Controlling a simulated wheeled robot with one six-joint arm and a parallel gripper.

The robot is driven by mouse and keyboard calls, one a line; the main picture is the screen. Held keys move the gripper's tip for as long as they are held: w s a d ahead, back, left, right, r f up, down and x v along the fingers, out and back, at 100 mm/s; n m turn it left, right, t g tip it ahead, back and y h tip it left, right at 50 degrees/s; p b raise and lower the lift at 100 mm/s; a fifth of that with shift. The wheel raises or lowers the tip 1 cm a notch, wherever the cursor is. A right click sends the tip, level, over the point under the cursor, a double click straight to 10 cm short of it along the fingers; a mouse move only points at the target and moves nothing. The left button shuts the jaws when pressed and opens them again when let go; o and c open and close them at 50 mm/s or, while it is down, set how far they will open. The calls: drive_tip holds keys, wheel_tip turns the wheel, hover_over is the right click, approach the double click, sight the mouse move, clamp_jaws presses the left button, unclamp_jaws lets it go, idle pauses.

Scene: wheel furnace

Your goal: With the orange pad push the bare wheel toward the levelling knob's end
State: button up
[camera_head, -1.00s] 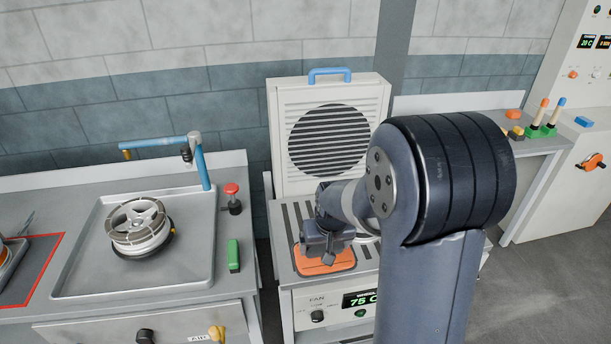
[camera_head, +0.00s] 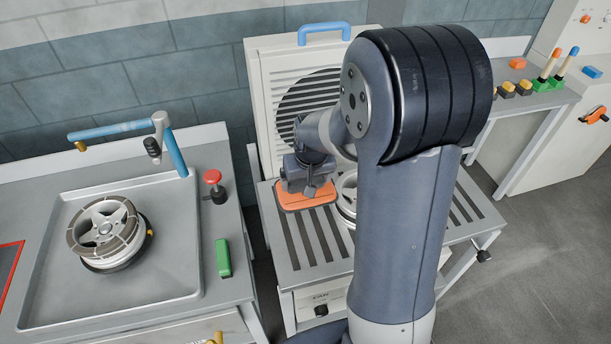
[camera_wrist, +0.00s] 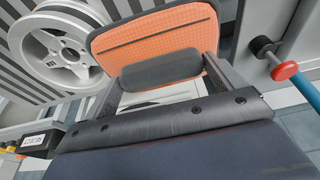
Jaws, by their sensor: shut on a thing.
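My gripper (camera_head: 309,183) is shut on the dark grip block (camera_wrist: 160,71) of the orange pad (camera_head: 303,198). The pad is above or on the left part of the slatted bench top, left of the bare wheel (camera_head: 347,188). The wheel is pale metal with spokes, and my arm hides most of it in the head view. The wrist view shows the wheel (camera_wrist: 58,44) lying flat beside the pad (camera_wrist: 155,28); I cannot tell whether they touch. A black knob (camera_head: 484,256), perhaps the levelling knob, sticks out at the bench's right end.
A louvred fan panel (camera_head: 268,100) stands behind the slatted bench (camera_head: 300,250). Left of the bench is a metal tray (camera_head: 165,290) with another wheel (camera_head: 105,230), a blue tap arm (camera_head: 176,150) and a red button (camera_head: 212,177). Slats right of my arm look clear.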

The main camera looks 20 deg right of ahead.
drive_tip(key=shift+s+f+b, duration=0.1)
drive_tip(key=shift+f+b, duration=0.15)
drive_tip(key=shift+b, duration=0.15)
wheel_tip(320, 180, down, 12)
drive_tip(key=b, duration=1)
drive_tip(key=shift+r, duration=0.2)
drive_tip(key=shift+d, duration=0.15)
